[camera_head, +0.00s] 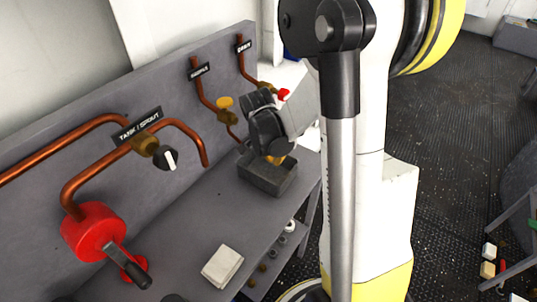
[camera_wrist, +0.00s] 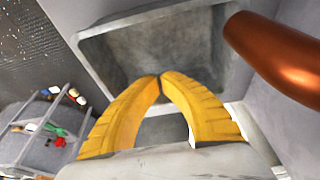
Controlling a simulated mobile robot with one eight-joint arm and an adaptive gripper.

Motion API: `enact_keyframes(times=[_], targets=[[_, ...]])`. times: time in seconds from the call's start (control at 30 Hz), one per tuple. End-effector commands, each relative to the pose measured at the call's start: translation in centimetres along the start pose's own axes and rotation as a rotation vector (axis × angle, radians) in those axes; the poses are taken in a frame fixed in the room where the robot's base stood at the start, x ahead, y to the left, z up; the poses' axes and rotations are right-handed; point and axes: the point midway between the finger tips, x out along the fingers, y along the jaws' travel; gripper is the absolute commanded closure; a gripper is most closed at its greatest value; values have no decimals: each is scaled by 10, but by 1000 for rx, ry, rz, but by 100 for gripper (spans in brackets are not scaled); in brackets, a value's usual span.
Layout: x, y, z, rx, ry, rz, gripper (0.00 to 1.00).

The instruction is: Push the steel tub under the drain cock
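The grey steel tub (camera_head: 262,184) stands on the bench near its right end. In the wrist view its open inside (camera_wrist: 115,58) fills the upper middle. The drain cock (camera_head: 284,95), with a red handle, is on the pipe labelled DRAIN, behind my gripper; its outlet is hidden. My gripper (camera_head: 275,160) points down at the tub. In the wrist view its yellow fingers (camera_wrist: 160,77) meet at the tips with nothing visible between them. The tips overlap the tub's inside; I cannot tell whether they touch it.
A copper pipe (camera_wrist: 275,55) comes close to the tub's right side in the wrist view. The SAMPLE pipe with a yellow handle (camera_head: 223,102) ends left of the tub. A red pump (camera_head: 95,232) and a pale block (camera_head: 222,266) are farther left. The bench between is clear.

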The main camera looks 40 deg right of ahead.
Motion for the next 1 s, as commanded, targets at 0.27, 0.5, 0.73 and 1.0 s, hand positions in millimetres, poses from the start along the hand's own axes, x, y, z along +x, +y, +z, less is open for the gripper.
enact_keyframes(times=[0.27,0.5,0.73,1.0], targets=[[42,0,0,0,-1,0,100],[48,0,0,-1,-1,-1,100],[48,0,0,-1,0,0,100],[57,0,-31,1,-1,0,100]])
